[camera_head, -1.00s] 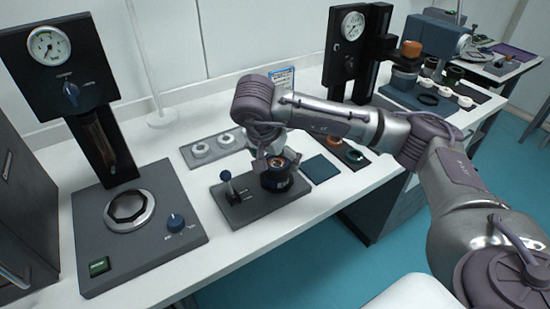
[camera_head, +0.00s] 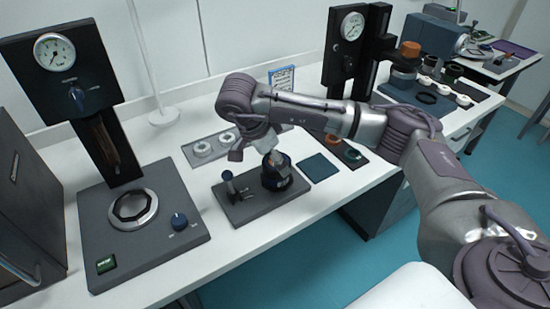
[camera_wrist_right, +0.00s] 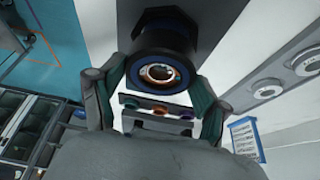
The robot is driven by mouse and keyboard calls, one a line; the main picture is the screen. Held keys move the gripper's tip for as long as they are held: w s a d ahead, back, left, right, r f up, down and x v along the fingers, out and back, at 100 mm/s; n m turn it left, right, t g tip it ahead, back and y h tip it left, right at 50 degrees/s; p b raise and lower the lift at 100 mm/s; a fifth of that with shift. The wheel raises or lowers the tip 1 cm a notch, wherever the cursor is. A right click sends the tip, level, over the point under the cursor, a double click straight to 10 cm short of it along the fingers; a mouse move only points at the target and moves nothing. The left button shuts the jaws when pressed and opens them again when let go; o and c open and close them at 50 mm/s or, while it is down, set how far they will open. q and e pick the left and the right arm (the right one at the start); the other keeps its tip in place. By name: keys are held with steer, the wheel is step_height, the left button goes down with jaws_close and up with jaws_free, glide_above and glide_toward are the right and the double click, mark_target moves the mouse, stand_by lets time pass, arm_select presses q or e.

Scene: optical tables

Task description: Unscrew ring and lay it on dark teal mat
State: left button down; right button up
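The dark round holder (camera_head: 287,184) stands on a grey base plate (camera_head: 247,208) with a small lever. In the right wrist view, a dark blue ring (camera_wrist_right: 133,68) encircles a copper-coloured opening (camera_wrist_right: 160,73). My right gripper (camera_wrist_right: 160,80) is at the holder, with its fingers spread on either side of the ring's near part. I cannot tell whether the fingers touch it. In the head view the gripper and wrist partly cover the holder's top, and the ring is hard to make out there. The dark teal mat (camera_head: 320,167) lies bare to the right of the base plate. My left gripper is out of view.
A grey plate with white rings (camera_head: 202,149) lies behind the base plate. A dark tray (camera_head: 350,154) with coloured rings lies beyond the mat. A gauge stand (camera_head: 145,230) is at left. The white table front is clear.

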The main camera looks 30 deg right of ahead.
steer(key=c, duration=0.4)
steer(key=n+b, duration=0.1)
steer(key=n+t+b, duration=0.1)
steer(key=n, duration=0.1)
steer(key=n+t+b, duration=0.1)
steer(key=n, duration=0.1)
steer(key=shift+s+f, duration=0.1)
steer(key=shift+f, duration=0.15)
steer(key=shift+c, duration=0.2)
steer(key=n+b, duration=0.1)
steer(key=n, duration=0.1)
steer(key=n+t+y+b, duration=0.1)
steer(key=n, duration=0.2)
steer(key=shift+d+t+y+b, duration=0.1)
steer(key=shift+t+y+b, duration=0.2)
steer(key=n+b, duration=0.1)
steer(key=n, duration=0.1)
steer(key=n+y, duration=0.1)
steer(key=n, duration=0.1)
steer(key=shift+s+r+n+t+y+b, duration=0.1)
steer(key=shift+r+n+t+y+b, duration=0.1)
steer(key=shift+n+t+y+b, duration=0.15)
steer(key=shift+d+r+n+y, duration=0.1)
steer(key=shift+n+y, duration=0.35)
steer(key=shift+n, duration=0.8)
